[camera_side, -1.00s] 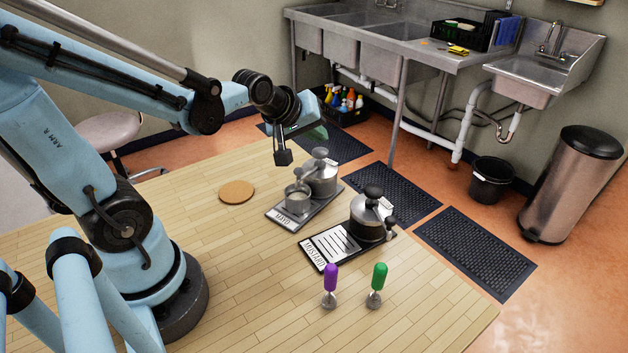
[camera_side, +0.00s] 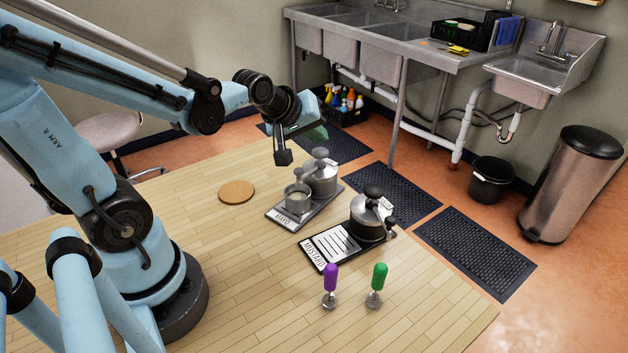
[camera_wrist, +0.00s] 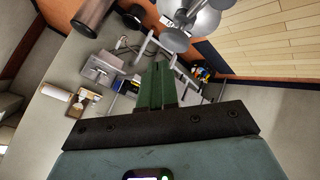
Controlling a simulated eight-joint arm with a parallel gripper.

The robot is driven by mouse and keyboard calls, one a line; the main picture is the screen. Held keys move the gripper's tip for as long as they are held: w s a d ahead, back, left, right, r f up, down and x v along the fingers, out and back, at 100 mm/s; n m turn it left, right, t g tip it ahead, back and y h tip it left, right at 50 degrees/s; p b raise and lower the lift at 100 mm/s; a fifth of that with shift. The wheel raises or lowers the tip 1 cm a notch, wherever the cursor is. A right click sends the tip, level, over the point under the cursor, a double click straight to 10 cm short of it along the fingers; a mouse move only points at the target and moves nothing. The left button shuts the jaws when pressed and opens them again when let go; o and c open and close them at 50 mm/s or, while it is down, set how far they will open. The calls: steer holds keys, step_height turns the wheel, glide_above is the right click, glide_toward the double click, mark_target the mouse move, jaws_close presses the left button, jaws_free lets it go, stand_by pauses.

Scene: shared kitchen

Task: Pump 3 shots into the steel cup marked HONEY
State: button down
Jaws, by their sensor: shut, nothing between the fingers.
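My gripper (camera_side: 283,158) is shut and empty. It hangs above the table, left of and above the rear pump pot. In the wrist view its two fingers (camera_wrist: 157,85) lie together. A small steel cup (camera_side: 298,203) stands on the rear tray (camera_side: 281,215), in front of the rear steel pump pot (camera_side: 322,182). That tray's label seems to read MAYO. A second steel pump pot (camera_side: 367,220) with a black knob stands on the front tray (camera_side: 338,257), labelled MUSTARD; no cup shows in front of it. I see no HONEY marking. Steel pots show at the wrist view's top (camera_wrist: 203,20).
A round cork mat (camera_side: 236,192) lies on the wooden table (camera_side: 230,270), left of the trays. A purple-handled tool (camera_side: 330,280) and a green-handled tool (camera_side: 379,278) stand near the front edge. The table between my base and the trays is clear.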

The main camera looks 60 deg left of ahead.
mark_target(322, 149)
steer(key=shift+f, duration=0.15)
steer(key=shift+f, duration=0.3)
steer(key=shift+f, duration=1.2)
stand_by(1.4)
steer(key=shift+r, duration=0.1)
steer(key=shift+r, duration=1.55)
steer(key=shift+r, duration=0.1)
steer(key=shift+r, duration=2.9)
